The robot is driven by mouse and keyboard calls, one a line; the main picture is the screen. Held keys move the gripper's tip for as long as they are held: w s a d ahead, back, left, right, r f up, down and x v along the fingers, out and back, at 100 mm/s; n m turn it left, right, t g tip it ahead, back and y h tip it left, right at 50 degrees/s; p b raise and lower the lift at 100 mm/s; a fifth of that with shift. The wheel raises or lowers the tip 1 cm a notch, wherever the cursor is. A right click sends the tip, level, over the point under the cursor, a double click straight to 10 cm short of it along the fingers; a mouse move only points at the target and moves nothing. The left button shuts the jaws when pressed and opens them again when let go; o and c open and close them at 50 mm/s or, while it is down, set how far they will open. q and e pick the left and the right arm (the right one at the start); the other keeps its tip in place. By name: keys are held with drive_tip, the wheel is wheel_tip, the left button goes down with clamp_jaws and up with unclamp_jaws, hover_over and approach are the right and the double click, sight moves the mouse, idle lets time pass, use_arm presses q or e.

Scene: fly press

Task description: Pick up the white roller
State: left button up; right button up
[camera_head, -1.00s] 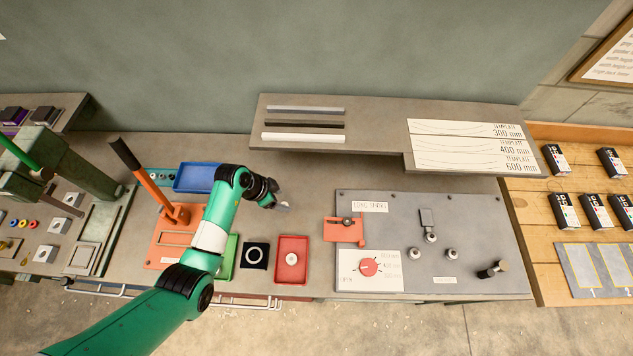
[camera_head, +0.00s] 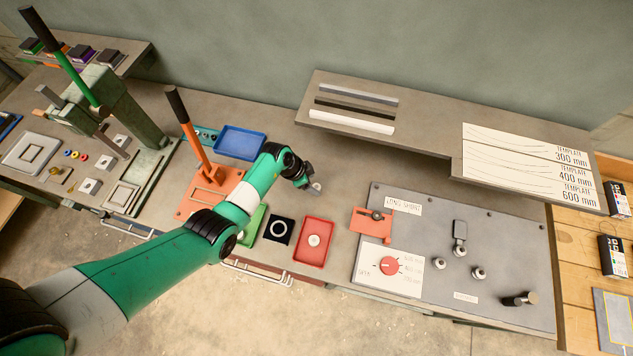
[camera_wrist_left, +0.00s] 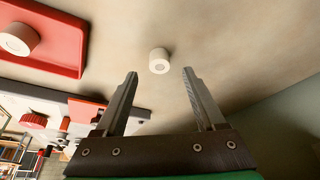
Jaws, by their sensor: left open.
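A small white roller (camera_wrist_left: 159,61) stands on the bench top, just beyond my left fingertips in the left wrist view. In the head view it shows as a small white spot (camera_head: 317,187) beside the gripper. My left gripper (camera_wrist_left: 160,73) is open and empty, with its fingers either side of the line to the roller. In the head view the left gripper (camera_head: 308,183) is low over the bench, behind the red tray. A second white roller (camera_head: 314,240) sits in the red tray (camera_head: 303,255); it also shows in the left wrist view (camera_wrist_left: 18,40). My right gripper is out of sight.
A blue tray (camera_head: 240,143), an orange lever press (camera_head: 205,175), a green tray (camera_head: 252,225) and a black square with a white ring (camera_head: 278,230) are nearby. A grey control panel (camera_head: 450,250) lies right. A raised shelf (camera_head: 420,140) overhangs the bench behind.

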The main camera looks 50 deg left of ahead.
sight(317, 187)
use_arm(q)
drive_tip(key=b+x, duration=0.1)
drive_tip(key=x, duration=0.2)
drive_tip(key=shift+f+b, duration=0.3)
drive_tip(key=shift+b, duration=0.05)
drive_tip(key=shift+r, duration=0.1)
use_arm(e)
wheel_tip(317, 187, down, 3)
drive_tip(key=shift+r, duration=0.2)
use_arm(q)
clamp_jaws()
